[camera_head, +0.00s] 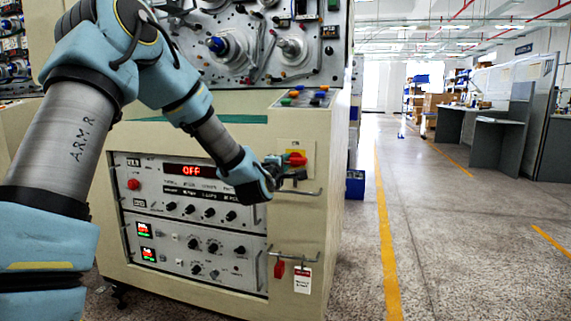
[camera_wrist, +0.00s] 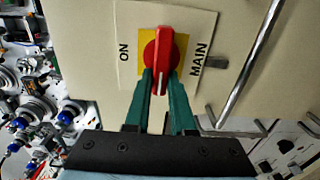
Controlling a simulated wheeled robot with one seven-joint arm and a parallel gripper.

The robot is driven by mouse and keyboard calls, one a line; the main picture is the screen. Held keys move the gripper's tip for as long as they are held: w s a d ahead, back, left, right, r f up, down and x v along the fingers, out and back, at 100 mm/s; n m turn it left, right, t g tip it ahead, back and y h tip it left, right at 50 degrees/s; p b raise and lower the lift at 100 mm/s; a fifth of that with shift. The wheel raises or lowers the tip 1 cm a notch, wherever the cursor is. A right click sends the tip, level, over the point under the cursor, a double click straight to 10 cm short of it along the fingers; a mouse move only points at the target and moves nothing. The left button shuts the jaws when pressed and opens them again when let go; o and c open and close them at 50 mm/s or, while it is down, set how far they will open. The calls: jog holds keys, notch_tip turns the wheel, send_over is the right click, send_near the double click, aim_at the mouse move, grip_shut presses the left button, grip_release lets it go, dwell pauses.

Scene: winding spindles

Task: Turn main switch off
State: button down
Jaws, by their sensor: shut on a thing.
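The main switch is a red rotary handle (camera_wrist: 161,45) on a yellow square, set in a pale plate (camera_wrist: 205,35) marked ON and MAIN. In the wrist view the handle stands vertical, at right angles to the direction of the ON mark. My gripper's green fingers (camera_wrist: 161,82) are shut on the handle's near end, one on each side. In the head view the red handle (camera_head: 297,160) lies roughly sideways on the cabinet's front right, with my gripper (camera_head: 279,172) at it, partly hiding it. The red display (camera_head: 191,171) reads OFF.
A metal bar handle (camera_wrist: 248,65) stands close to the right of the plate in the wrist view. A red tag (camera_head: 279,269) and a white tag (camera_head: 302,281) hang from a lower bar. Coloured buttons (camera_head: 303,98) sit above. The aisle floor (camera_head: 440,230) at right is clear.

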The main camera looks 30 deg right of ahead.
jog(key=c, duration=0.8)
grip_release()
jog(key=shift+o, duration=0.2)
jog(key=v, duration=1)
jog(key=shift+s+a, duration=0.3)
